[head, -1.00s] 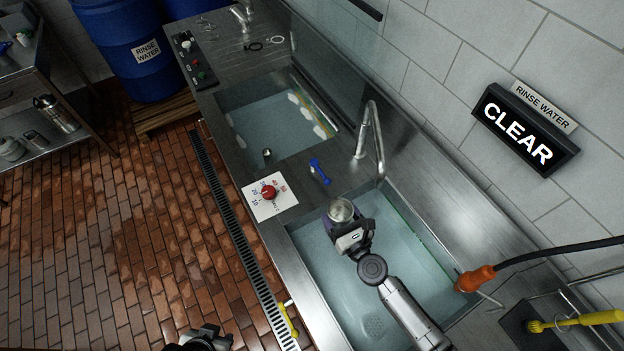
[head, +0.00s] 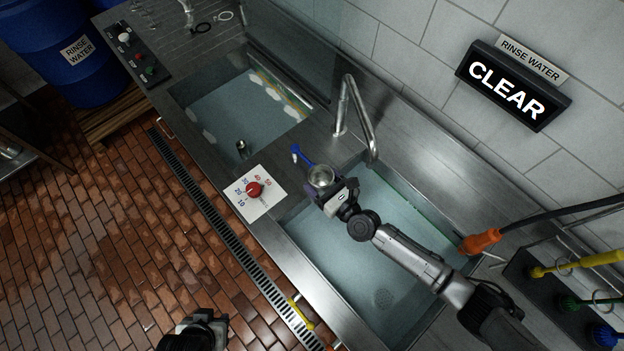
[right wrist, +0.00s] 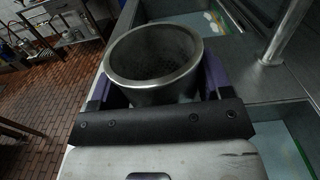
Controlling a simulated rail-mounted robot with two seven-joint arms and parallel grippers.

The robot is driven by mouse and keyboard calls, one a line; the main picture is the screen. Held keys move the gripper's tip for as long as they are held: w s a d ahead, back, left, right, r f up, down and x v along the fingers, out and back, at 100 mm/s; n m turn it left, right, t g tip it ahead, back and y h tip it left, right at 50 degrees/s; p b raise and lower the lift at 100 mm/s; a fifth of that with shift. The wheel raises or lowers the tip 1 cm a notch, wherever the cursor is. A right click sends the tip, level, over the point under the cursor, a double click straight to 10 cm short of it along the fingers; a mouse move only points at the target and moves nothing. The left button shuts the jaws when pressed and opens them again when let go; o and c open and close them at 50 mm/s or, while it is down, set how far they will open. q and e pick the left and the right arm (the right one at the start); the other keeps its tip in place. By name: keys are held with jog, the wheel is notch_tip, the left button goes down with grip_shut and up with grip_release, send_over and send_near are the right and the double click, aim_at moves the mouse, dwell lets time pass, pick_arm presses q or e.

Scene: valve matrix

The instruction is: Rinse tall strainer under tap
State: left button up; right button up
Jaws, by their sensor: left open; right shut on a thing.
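The tall strainer (head: 321,176) is a metal cylinder with an open top, held upright. My right gripper (head: 327,190) is shut on it, over the far-left edge of the near basin, beside the divider. In the right wrist view the strainer (right wrist: 155,60) stands between the purple fingers, its rim up and its inside dark. The tap (head: 357,115) is a curved steel spout to the right of the strainer, apart from it; no stream shows from it. A blue lever (head: 301,155) lies on the divider, just behind the strainer. My left gripper (head: 196,330) is open and empty, low over the brick floor.
The far basin (head: 215,125) holds water and a small metal piece. A red dial (head: 254,189) sits on the front ledge. An orange hose nozzle (head: 481,241) and brushes (head: 580,265) lie at the right. A wall sign (head: 512,87) reads CLEAR.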

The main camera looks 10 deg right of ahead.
jog(key=s+d+f+b, duration=0.1)
jog(key=d+f+b, duration=0.1)
jog(key=d+b, duration=0.4)
jog(key=shift+s+d, duration=0.15)
jog(key=shift+d, duration=2.1)
